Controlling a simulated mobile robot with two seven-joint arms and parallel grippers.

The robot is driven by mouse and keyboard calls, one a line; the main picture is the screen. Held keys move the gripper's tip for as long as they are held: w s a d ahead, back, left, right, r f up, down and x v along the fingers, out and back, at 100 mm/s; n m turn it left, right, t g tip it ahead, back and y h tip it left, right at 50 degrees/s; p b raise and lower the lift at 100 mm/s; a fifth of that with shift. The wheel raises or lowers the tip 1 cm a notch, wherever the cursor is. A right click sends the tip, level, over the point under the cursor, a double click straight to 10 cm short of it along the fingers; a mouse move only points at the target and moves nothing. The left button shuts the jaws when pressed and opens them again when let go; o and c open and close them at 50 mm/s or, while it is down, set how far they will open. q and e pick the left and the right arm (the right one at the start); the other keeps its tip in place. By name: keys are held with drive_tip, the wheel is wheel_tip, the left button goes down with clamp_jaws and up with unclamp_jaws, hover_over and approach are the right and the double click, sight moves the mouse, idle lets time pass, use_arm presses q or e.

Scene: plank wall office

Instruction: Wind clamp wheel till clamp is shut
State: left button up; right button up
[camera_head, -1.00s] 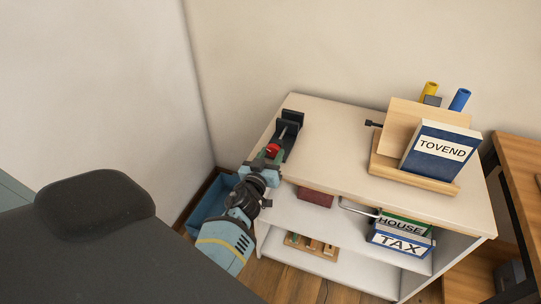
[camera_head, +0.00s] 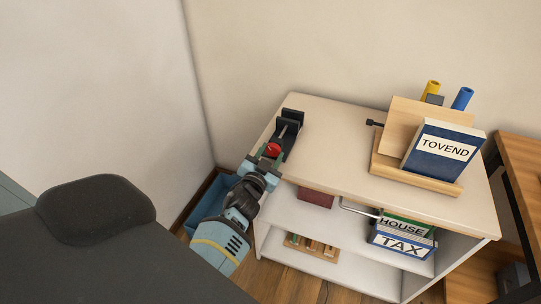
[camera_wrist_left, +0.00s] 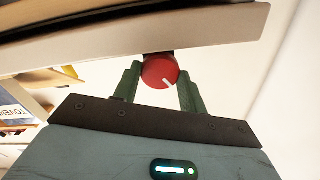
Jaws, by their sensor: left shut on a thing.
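The clamp (camera_head: 288,131) is a dark vise-like device at the left end of the white shelf unit's top. Its red wheel (camera_head: 272,149) faces the front edge; in the left wrist view the wheel (camera_wrist_left: 160,71) shows a white mark pointing to the lower right. My left gripper (camera_head: 268,154) reaches it from the front, and its green fingers (camera_wrist_left: 158,90) are on both sides of the wheel, shut on it. The gripper partly hides the clamp's near end. How far apart the clamp's jaws are is hard to tell. My right gripper is out of view.
A wooden stand (camera_head: 414,179) with a TOVEND binder (camera_head: 439,156) is on the right of the white top (camera_head: 340,150). Binders and a red box (camera_head: 316,198) are on the shelf below. A blue bin (camera_head: 208,203) stands on the floor at left.

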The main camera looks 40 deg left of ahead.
use_arm(q)
drive_tip(key=shift+m, duration=0.3)
drive_tip(key=o, duration=1)
drive_tip(key=shift+c, duration=0.2)
drive_tip(key=v, duration=0.7)
drive_tip(key=shift+s, duration=0.4)
